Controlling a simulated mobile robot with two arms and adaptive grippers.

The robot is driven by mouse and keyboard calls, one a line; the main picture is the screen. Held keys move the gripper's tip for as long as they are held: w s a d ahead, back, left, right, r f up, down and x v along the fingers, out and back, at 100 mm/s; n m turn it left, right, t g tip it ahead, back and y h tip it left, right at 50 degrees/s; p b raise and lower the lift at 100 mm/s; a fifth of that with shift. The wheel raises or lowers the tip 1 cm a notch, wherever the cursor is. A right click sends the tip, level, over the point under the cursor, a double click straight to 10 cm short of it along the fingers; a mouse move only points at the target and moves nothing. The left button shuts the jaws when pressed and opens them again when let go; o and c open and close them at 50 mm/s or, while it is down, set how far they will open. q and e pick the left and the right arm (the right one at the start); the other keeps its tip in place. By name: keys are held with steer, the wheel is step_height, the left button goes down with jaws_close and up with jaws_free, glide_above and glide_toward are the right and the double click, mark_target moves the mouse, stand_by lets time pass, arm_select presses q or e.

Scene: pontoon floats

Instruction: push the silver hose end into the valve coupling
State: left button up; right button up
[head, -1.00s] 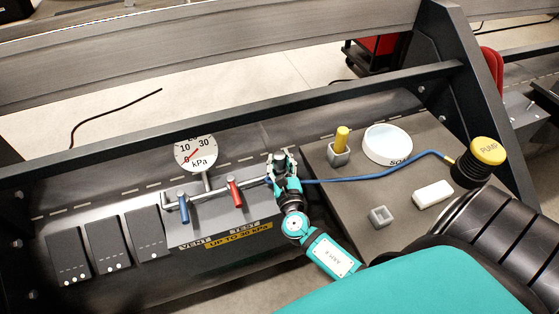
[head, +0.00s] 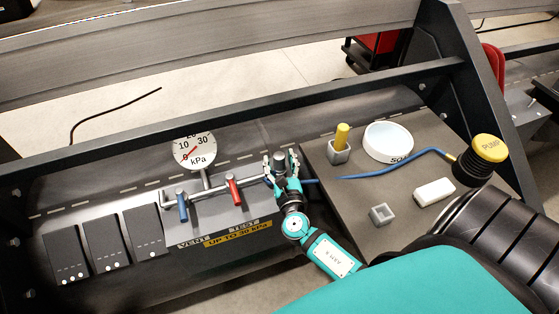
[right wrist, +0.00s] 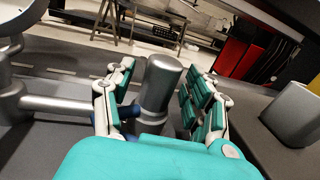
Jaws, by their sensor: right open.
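The silver hose end (right wrist: 158,90) stands upright between the fingers of my right gripper (head: 281,160). The fingers are open, with a gap on both sides of it in the right wrist view. Its lower part is hidden by my gripper. The blue hose (head: 395,169) runs from the pump to the grey panel's left edge; a short blue length shows again just right of my gripper. My left gripper is out of view.
A gauge (head: 195,151) and blue (head: 183,208) and red (head: 235,192) levers stand left of my gripper. On the right are a yellow peg (head: 342,136) in a grey holder, a white dish (head: 388,156), a white block (head: 433,193), a grey square socket (head: 382,215) and the pump (head: 488,149).

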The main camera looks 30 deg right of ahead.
steer(key=v, duration=0.8)
steer(key=shift+w+r, duration=0.1)
stand_by(0.4)
